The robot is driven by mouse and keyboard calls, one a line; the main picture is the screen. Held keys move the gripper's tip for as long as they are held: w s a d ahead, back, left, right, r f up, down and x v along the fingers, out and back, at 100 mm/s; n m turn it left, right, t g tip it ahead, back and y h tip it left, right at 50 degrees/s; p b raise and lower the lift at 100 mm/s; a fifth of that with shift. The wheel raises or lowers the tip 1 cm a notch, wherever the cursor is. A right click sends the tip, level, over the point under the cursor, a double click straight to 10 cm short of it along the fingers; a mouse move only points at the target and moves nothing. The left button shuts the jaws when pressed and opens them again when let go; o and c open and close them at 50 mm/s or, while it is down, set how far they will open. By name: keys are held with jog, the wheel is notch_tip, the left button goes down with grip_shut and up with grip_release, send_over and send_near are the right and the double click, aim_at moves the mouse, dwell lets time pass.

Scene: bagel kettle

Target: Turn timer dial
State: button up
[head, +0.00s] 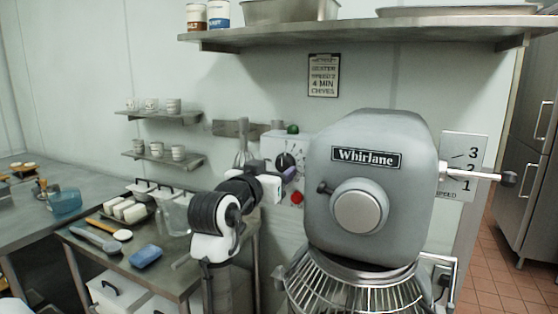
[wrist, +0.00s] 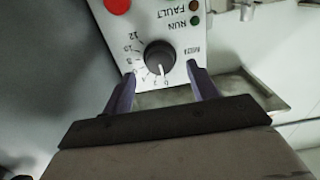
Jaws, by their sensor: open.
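The timer dial (wrist: 159,57) is a dark round knob with a pale pointer mark on a light panel with printed numbers around it. In the wrist view it sits just beyond and between my open fingers, apart from both. In the head view the dial (head: 286,161) shows on the pale control box (head: 270,146) on the wall. My gripper (wrist: 162,88) has its two purple fingers spread either side of the panel's lower part. In the head view my gripper (head: 287,175) is close in front of the box and covers part of it.
The large grey Whirlane mixer (head: 330,135) stands right of the box, close to my arm. A red button (wrist: 117,5) and small lamps (wrist: 194,20) are on the panel. A worktable (head: 175,283) with tubs and utensils lies lower left. A shelf (head: 350,32) runs above.

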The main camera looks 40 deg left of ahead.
aim_at(284, 164)
jog(key=shift+p+x, duration=0.3)
jog(key=shift+x, duration=1.2)
jog(key=shift+c, duration=0.3)
jog(key=c, duration=0.9)
